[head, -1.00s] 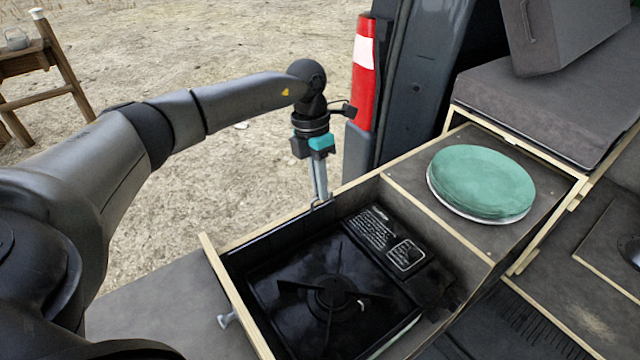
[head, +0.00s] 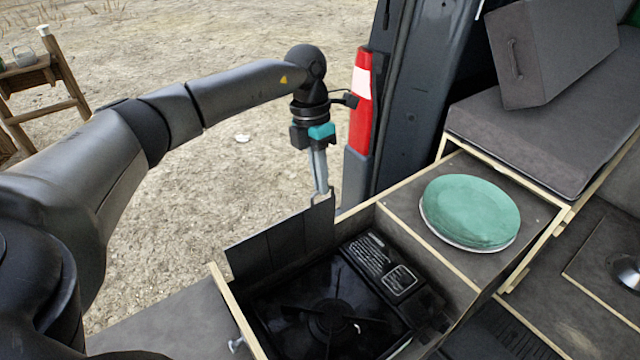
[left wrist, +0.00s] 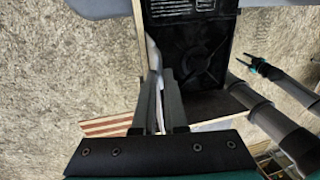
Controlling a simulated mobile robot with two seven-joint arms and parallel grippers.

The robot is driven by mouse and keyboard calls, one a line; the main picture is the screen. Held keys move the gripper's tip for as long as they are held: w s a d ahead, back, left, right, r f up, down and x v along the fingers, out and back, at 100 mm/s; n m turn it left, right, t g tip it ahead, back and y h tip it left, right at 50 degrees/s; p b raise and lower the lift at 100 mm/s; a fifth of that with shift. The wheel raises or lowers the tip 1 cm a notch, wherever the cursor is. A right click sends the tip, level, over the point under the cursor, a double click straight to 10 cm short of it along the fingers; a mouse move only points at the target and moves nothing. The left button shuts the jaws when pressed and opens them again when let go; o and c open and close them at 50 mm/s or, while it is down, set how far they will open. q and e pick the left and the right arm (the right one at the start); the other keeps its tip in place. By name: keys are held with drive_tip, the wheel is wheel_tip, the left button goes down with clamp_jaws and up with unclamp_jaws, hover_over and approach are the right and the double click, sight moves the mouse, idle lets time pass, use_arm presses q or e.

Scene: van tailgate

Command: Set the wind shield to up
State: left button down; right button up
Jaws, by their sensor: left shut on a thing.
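The wind shield (head: 282,241) is a dark grey folding panel in the head view. It stands raised along the far side of the black camping stove (head: 335,315), its top edge well above the box rim. My left gripper (head: 321,192) is shut on the wind shield at its upper right corner, fingers pointing down. In the left wrist view the left fingers (left wrist: 160,108) reach toward the shield, seen nearly edge-on, beside the stove (left wrist: 195,50). My right gripper (left wrist: 252,66) shows small and dark at the right of that view; its jaw opening is unclear.
The stove sits in a wood-edged box (head: 228,300). Green plates (head: 470,210) lie stacked on the counter to its right. The van's rear pillar and red-white light (head: 361,100) stand close behind my left gripper. A wooden stool (head: 45,85) is far left on open ground.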

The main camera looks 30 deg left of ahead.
use_arm(q)
drive_tip(key=shift+w+r, duration=0.2)
drive_tip(key=shift+r, duration=0.7)
drive_tip(key=c, duration=1)
unclamp_jaws()
drive_tip(key=shift+s, duration=0.15)
drive_tip(key=shift+o, duration=0.2)
wheel_tip(320, 180, up, 15)
drive_tip(key=w+a, duration=0.1)
drive_tip(key=a, duration=0.1)
drive_tip(key=shift+a, duration=0.4)
drive_tip(key=shift+f, duration=0.25)
